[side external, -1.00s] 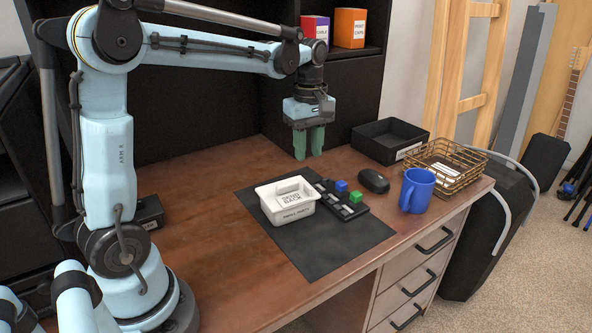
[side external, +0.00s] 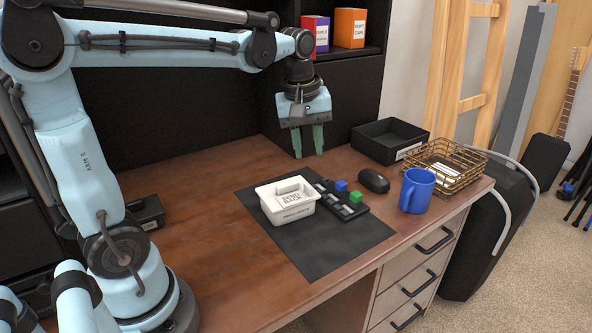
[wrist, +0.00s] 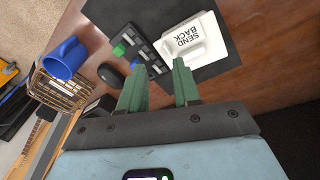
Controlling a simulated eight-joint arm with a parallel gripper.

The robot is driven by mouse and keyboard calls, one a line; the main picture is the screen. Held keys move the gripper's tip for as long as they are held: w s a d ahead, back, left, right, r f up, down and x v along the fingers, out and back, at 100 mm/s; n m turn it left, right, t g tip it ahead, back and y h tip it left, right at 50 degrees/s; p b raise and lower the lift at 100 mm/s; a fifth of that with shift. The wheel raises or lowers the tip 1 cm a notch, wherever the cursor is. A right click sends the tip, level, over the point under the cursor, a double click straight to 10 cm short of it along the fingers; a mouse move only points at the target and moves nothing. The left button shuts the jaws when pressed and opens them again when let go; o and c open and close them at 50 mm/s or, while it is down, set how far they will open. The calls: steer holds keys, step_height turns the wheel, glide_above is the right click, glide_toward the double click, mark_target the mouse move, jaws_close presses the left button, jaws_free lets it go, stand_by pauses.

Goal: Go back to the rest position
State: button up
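My gripper (side external: 308,155) has green fingers, which point down over the back of the desk, behind the dark mat. The fingers stand apart with nothing between them, and they also show in the wrist view (wrist: 160,85). A white box (side external: 286,203) marked "SEND BACK" sits on the dark mat (side external: 300,258), in front of and below my gripper. It shows in the wrist view too (wrist: 190,40). A black switch tray (side external: 338,207) with a blue keycap (side external: 341,185) and a green keycap (side external: 356,196) lies beside the box.
A black mouse (side external: 374,181), a blue mug (side external: 417,190), a wire basket (side external: 447,165) and a black bin (side external: 388,142) stand on the right of the desk. Shelves with boxes (side external: 350,28) rise behind.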

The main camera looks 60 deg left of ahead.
steer(key=s+d+f+m+t, duration=0.5)
steer(key=s+d+m, duration=0.2)
steer(key=m, duration=0.5)
steer(key=shift+s, duration=0.45)
stand_by(0.6)
